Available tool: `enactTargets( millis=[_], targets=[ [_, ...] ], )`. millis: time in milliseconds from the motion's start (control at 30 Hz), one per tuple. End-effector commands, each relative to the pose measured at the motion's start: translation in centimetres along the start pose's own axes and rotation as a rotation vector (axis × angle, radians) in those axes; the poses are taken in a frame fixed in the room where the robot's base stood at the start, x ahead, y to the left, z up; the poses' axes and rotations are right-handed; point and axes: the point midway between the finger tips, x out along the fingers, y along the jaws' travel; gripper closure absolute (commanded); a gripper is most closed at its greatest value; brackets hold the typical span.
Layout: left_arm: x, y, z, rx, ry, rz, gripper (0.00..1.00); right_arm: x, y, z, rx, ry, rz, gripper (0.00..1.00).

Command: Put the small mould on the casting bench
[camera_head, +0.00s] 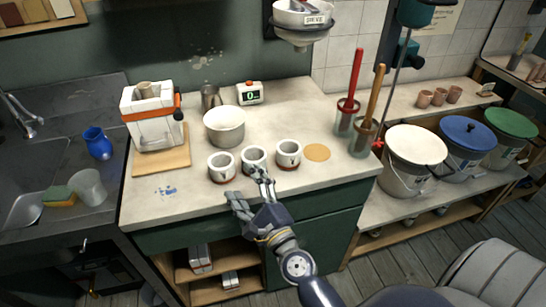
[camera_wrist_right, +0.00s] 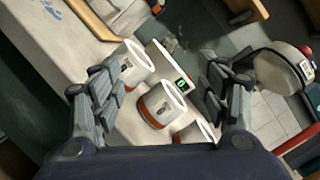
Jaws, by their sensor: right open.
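Three white cup-shaped pieces with reddish-brown bases and dark front marks stand in a row near the worktop's front: left (camera_head: 221,167), middle (camera_head: 254,159) and right (camera_head: 288,154). They may be the moulds; I cannot tell which is the small one. My right gripper (camera_head: 248,186) is open and empty at the front edge, just before the middle piece. In the wrist view, the middle piece (camera_wrist_right: 158,106) shows between and beyond the spread fingers, with the left piece (camera_wrist_right: 137,63) beside it. I cannot tell which surface is the casting bench. My left gripper is not in view.
A flat tan disc (camera_head: 317,152) lies at right, before red-handled (camera_head: 355,70) and orange-handled (camera_head: 375,92) tools.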

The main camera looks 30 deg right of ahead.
Motion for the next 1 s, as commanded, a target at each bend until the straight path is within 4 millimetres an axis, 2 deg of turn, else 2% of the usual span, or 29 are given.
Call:
enactTargets(
  millis=[33,200,300,400,533,800,1000],
  targets=[
    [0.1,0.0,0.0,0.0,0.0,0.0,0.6,0.3,-2.0,-0.5,0.117,0.028,-0.069,0.31],
    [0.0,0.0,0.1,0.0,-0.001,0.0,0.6,0.4,-4.7,-5.4,0.491,0.181,-0.269,0.31],
    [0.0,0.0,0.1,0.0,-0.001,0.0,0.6,-0.1,-5.3,-8.2,0.678,0.264,-0.373,0.31],
    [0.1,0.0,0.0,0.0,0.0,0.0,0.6,-0.7,-5.3,-10.3,0.806,0.325,-0.448,0.31],
    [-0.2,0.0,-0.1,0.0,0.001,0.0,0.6,-0.5,-5.5,-11.6,0.874,0.357,-0.488,0.31],
    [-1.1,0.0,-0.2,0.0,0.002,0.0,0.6,2.9,-6.6,-13.6,0.875,0.358,-0.489,0.31],
    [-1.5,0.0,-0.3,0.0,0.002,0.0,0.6,4.0,-7.0,-14.3,0.872,0.359,-0.488,0.31]
  ],
)
